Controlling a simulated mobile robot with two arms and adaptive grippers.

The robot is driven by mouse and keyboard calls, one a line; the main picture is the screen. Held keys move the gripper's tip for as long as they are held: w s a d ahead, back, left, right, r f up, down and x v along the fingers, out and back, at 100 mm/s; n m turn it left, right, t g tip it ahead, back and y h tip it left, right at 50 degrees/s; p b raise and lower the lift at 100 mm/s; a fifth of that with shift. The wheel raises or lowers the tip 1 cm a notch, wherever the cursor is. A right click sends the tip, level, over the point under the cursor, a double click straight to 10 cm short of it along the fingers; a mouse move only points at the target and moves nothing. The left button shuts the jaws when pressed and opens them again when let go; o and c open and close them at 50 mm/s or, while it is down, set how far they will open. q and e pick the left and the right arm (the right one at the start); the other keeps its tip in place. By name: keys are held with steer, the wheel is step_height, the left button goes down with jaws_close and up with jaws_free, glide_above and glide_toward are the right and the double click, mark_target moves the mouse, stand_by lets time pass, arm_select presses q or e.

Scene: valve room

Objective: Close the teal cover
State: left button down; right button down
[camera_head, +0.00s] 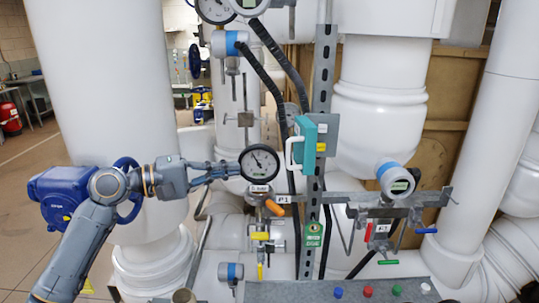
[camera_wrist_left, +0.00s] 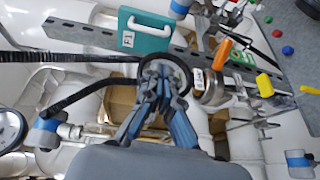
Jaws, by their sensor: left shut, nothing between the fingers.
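The teal cover (camera_head: 307,143) is on the grey box (camera_head: 328,132) on the perforated metal upright. It stands out from the box toward the left, with its white handle (camera_head: 292,153) on the left side. I cannot tell its exact angle. In the left wrist view the teal cover (camera_wrist_left: 146,38) is above my fingers. My left gripper (camera_head: 234,169) is shut and empty, left of and below the cover and apart from it. Its fingertips are close to the round gauge (camera_head: 259,162); I cannot tell whether they touch. The left wrist view also shows my left gripper (camera_wrist_left: 160,75). My right gripper is not in view.
Black hoses (camera_head: 272,85) run down behind the cover. An orange valve handle (camera_head: 274,207) is below the gauge. A blue actuator (camera_head: 62,194) is behind my left arm. Coloured buttons (camera_head: 368,291) are on a grey panel at bottom right. Large white pipes flank the upright.

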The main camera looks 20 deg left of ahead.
arm_select(q)
steer(key=w+d+r+p, duration=0.2)
steer(key=w+d+p, duration=0.2)
steer(key=w+d, duration=0.2)
steer(key=shift+d+p, duration=0.3)
steer(key=shift+d, duration=0.45)
